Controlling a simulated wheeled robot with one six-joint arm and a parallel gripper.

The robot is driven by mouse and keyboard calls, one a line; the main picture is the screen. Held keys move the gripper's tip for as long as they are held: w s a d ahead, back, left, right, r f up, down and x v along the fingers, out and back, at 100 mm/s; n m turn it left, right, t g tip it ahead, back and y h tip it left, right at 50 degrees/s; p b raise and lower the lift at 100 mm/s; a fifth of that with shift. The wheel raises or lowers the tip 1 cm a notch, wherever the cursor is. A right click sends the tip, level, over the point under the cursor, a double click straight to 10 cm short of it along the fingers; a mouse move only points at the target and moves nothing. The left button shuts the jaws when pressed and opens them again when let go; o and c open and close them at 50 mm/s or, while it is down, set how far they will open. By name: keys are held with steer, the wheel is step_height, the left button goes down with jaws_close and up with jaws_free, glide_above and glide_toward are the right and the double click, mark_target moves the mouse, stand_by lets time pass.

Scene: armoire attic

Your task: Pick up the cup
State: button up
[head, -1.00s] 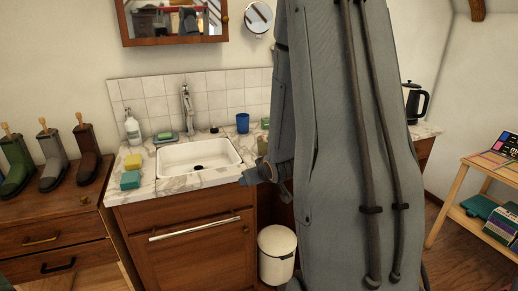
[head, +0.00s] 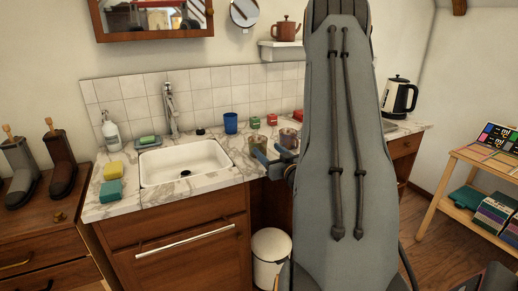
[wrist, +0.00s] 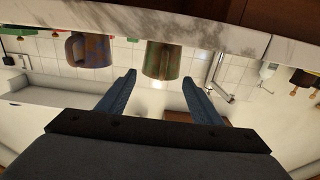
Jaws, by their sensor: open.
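On the marble counter (head: 160,196), a blue cup (head: 230,123) stands upright behind the sink's right side. Two patterned cups stand nearer the front edge: a greenish-brown cup (head: 258,143) and a second cup (head: 288,137) to its right. My gripper (head: 268,156) is at the counter's front edge, close in front of these two. The wrist view is upside down. There, my open, empty gripper (wrist: 159,79) points at the greenish-brown cup (wrist: 162,60), lined up between the fingertips. The other cup (wrist: 88,50), with a handle, is outside the left finger. My arm hides part of the counter.
A white sink (head: 185,162), a soap bottle (head: 110,131) and sponges (head: 112,172) are to the left. Small green and red boxes (head: 272,120) stand behind the cups. A kettle (head: 399,95) stands at right. A white bin (head: 271,255) is below the counter.

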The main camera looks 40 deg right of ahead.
mark_target(265, 148)
steer(key=shift+p+x, duration=0.4)
steer(key=shift+x, duration=1.5)
steer(key=shift+a, duration=0.1)
jaws_close()
